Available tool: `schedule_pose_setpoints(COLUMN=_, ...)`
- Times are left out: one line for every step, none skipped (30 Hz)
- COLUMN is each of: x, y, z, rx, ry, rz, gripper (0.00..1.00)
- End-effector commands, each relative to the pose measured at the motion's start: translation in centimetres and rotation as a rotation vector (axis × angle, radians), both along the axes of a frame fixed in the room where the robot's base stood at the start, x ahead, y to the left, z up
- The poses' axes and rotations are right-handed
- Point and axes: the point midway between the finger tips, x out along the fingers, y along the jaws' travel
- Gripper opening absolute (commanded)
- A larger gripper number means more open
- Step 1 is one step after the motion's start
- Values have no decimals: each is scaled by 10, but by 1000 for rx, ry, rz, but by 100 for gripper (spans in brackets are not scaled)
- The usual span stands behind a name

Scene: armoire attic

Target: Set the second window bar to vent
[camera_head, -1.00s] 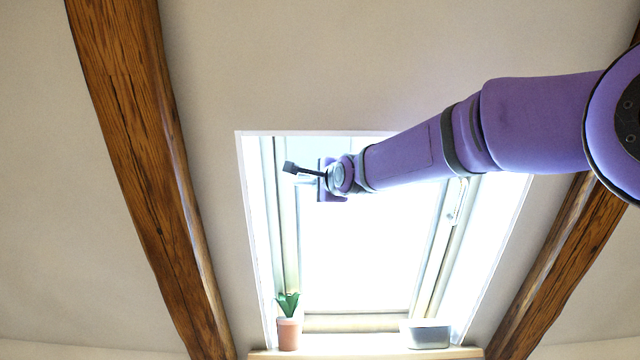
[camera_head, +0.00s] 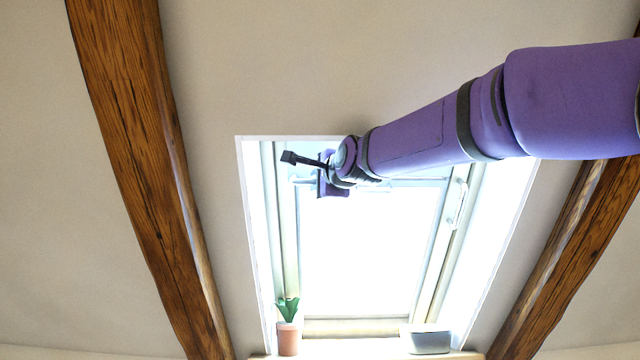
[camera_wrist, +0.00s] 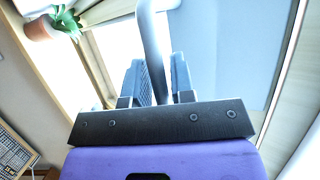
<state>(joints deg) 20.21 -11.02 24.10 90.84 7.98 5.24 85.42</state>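A roof window (camera_head: 370,250) sits in the sloped ceiling, its glass washed out by light. Its pale grey bar (camera_head: 302,182) runs across near the top of the window, partly hidden behind my gripper (camera_head: 333,183). In the wrist view the bar (camera_wrist: 152,35) runs down between the two blue-grey fingers of my gripper (camera_wrist: 160,85). Whether this is the second window's bar cannot be told; only one window shows. The bar's exact setting is not clear.
A potted plant (camera_head: 288,338) and a grey metal box (camera_head: 428,340) stand on the sill below the window. Wooden beams run on the left (camera_head: 150,180) and right (camera_head: 570,250). A pale handle-like fitting (camera_head: 457,204) is on the right frame.

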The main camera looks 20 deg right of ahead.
Motion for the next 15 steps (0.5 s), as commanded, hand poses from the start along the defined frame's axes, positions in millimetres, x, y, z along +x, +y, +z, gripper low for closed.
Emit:
schedule_pose_setpoints(x=0, y=0, z=0, rx=0, ry=0, rz=0, gripper=35)
schedule_pose_setpoints(x=0, y=0, z=0, rx=0, ry=0, rz=0, gripper=40)
schedule_pose_setpoints(x=0, y=0, z=0, rx=0, ry=0, rz=0, gripper=40)
schedule_pose_setpoints(x=0, y=0, z=0, rx=0, ry=0, rz=0, gripper=40)
schedule_pose_setpoints(x=0, y=0, z=0, rx=0, ry=0, rz=0, gripper=40)
schedule_pose_setpoints(x=0, y=0, z=0, rx=0, ry=0, rz=0, gripper=40)
schedule_pose_setpoints(x=0, y=0, z=0, rx=0, ry=0, rz=0, gripper=40)
schedule_pose_setpoints(x=0, y=0, z=0, rx=0, ry=0, rz=0, gripper=40)
schedule_pose_setpoints(x=0, y=0, z=0, rx=0, ry=0, rz=0, gripper=40)
schedule_pose_setpoints(x=0, y=0, z=0, rx=-1, ry=1, rz=0, gripper=40)
schedule_pose_setpoints(x=0, y=0, z=0, rx=-1, ry=1, rz=0, gripper=40)
schedule_pose_setpoints(x=0, y=0, z=0, rx=-1, ry=1, rz=0, gripper=40)
schedule_pose_setpoints(x=0, y=0, z=0, rx=-1, ry=1, rz=0, gripper=40)
schedule_pose_setpoints(x=0, y=0, z=0, rx=-1, ry=1, rz=0, gripper=40)
schedule_pose_setpoints(x=1, y=0, z=-1, rx=-1, ry=1, rz=0, gripper=40)
